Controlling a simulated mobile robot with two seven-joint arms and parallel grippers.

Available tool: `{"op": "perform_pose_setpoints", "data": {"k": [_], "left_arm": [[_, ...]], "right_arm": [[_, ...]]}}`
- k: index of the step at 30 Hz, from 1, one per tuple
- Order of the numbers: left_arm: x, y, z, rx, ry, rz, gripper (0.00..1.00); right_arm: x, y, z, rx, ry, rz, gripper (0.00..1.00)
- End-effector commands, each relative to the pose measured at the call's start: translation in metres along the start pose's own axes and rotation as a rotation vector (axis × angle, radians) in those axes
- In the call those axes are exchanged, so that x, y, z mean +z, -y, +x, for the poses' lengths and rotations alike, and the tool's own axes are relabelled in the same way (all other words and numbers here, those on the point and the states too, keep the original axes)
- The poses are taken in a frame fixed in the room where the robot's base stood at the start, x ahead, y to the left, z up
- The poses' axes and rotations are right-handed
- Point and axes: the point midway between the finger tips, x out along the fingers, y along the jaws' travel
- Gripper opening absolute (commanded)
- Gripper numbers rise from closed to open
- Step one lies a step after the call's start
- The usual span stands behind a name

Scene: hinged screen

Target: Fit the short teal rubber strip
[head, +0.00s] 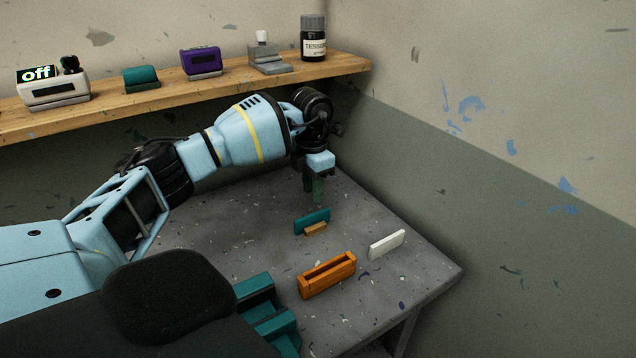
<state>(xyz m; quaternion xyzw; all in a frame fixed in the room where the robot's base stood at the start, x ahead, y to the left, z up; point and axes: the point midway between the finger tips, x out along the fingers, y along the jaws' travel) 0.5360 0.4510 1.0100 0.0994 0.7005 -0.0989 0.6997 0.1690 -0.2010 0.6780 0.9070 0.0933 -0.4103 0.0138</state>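A short teal strip (312,220) stands on its long edge on the grey table, with a small tan block (316,229) close in front of its lower part. I cannot tell if they touch. A longer orange block (327,277) with a slot along its top stands nearer to me. My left gripper (313,197) points down just above and behind the teal strip. Its fingers look greenish and small, and their gap is unclear. I see nothing held in it. My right gripper is not in view.
A white strip (387,245) stands to the right. Teal blocky parts (268,310) show at the near edge, partly hidden by a dark rounded shape. A wooden shelf (225,87) with several small devices and a dark jar (313,38) runs behind my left arm. A wall bounds the right.

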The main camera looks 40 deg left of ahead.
Motion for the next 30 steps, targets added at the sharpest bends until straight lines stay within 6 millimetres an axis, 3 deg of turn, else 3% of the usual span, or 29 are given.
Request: {"op": "perform_pose_setpoints", "data": {"k": [8, 19, 29, 30], "left_arm": [[0.000, 0.000, 0.014, -0.001, -0.003, 0.000, 0.29], [-0.001, 0.000, 0.059, -0.002, -0.006, 0.001, 0.29], [0.000, 0.000, 0.080, -0.001, -0.001, 0.001, 0.29], [0.000, 0.000, 0.079, 0.000, 0.000, 0.001, 0.25]], "right_arm": [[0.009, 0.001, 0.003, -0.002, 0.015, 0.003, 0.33], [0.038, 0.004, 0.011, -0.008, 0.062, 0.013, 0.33], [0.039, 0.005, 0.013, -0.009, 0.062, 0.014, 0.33], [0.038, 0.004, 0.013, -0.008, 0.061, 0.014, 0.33]]}}
